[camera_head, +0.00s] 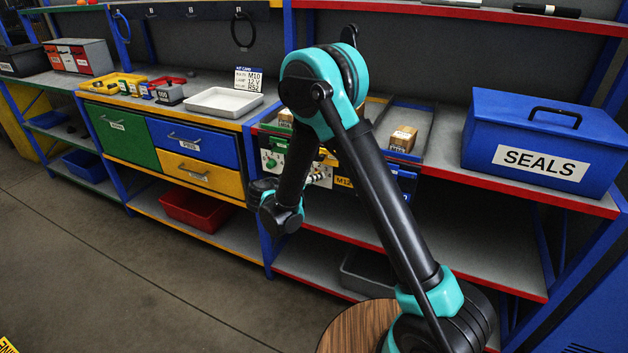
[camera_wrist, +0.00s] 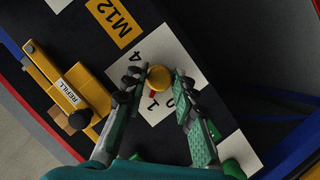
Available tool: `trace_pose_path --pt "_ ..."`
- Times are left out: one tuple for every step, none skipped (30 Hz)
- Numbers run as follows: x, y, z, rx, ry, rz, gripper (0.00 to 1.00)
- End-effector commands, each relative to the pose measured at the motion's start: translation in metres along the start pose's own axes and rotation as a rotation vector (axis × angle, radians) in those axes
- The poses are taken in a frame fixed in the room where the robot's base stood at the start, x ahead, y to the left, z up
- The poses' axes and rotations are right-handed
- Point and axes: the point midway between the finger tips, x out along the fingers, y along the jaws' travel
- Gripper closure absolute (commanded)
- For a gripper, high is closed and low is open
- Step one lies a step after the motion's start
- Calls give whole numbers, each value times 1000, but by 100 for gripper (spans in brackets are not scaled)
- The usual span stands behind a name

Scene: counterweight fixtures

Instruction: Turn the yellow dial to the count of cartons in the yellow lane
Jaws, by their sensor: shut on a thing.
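The yellow dial (camera_wrist: 159,78) sits on a white plate (camera_wrist: 146,52) on a dark panel in the wrist view. The numerals 4, 1 and 0 show around it, with a small red mark at its lower edge. Others are hidden. My gripper (camera_wrist: 160,84) is shut on the dial, one green-and-black finger on each side. A brown carton (camera_head: 402,138) stands in a right lane, and another (camera_head: 286,117) shows in a left lane. Lane colours and full contents are unclear.
A yellow M12 label (camera_wrist: 114,22) and a yellow REFILL fixture (camera_wrist: 72,92) with a black knob lie beside the plate. A blue SEALS box (camera_head: 540,145) stands right on the shelf. A white tray (camera_head: 224,102) stands left. The floor in front is clear.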

Motion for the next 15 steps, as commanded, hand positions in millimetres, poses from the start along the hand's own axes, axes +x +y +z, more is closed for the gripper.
trace_pose_path --pt "0 0 0 31 0 -15 100" --pt "0 1 0 54 0 -24 100" --pt "0 1 0 84 0 -36 100" --pt "0 1 0 107 0 -46 100" --pt "0 1 0 129 0 -56 100" --pt "0 1 0 159 0 -67 100" --pt "0 1 0 182 0 -76 100" --pt "0 2 0 204 0 -86 100" --pt "0 2 0 232 -1 -97 100" --pt "0 2 0 254 -1 -106 100" --pt "0 2 0 273 0 -115 100" --pt "0 2 1 299 0 -124 100" --pt "0 2 0 318 0 -132 100" --pt "0 2 0 335 0 -140 100" --pt "0 2 0 357 0 -149 100"
